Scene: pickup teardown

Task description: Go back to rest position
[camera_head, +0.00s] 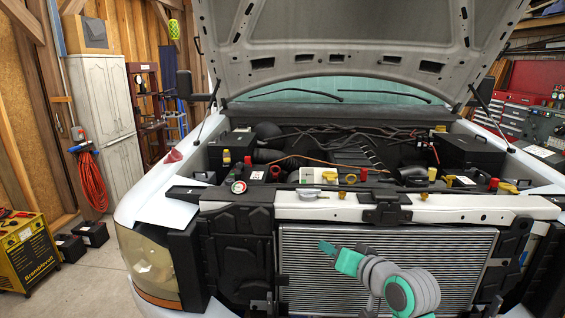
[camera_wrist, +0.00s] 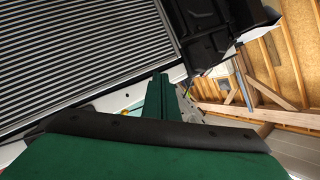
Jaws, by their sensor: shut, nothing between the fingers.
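My arm is folded low in front of the truck's radiator (camera_head: 300,255) in the head view. My gripper (camera_head: 328,247) is the teal tip pointing up and left, in front of the radiator and below the front crossmember (camera_head: 330,209). Its fingers are together and hold nothing. In the wrist view the green fingers of my gripper (camera_wrist: 160,98) are side by side, with the radiator fins (camera_wrist: 75,60) behind at the left. Whether the gripper touches the radiator cannot be told.
The truck's hood (camera_head: 340,35) is raised over the open engine bay. A headlight (camera_head: 150,265) is at the left. A yellow generator (camera_head: 32,255) stands on the floor at the far left. Open floor (camera_head: 95,285) lies between it and the truck.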

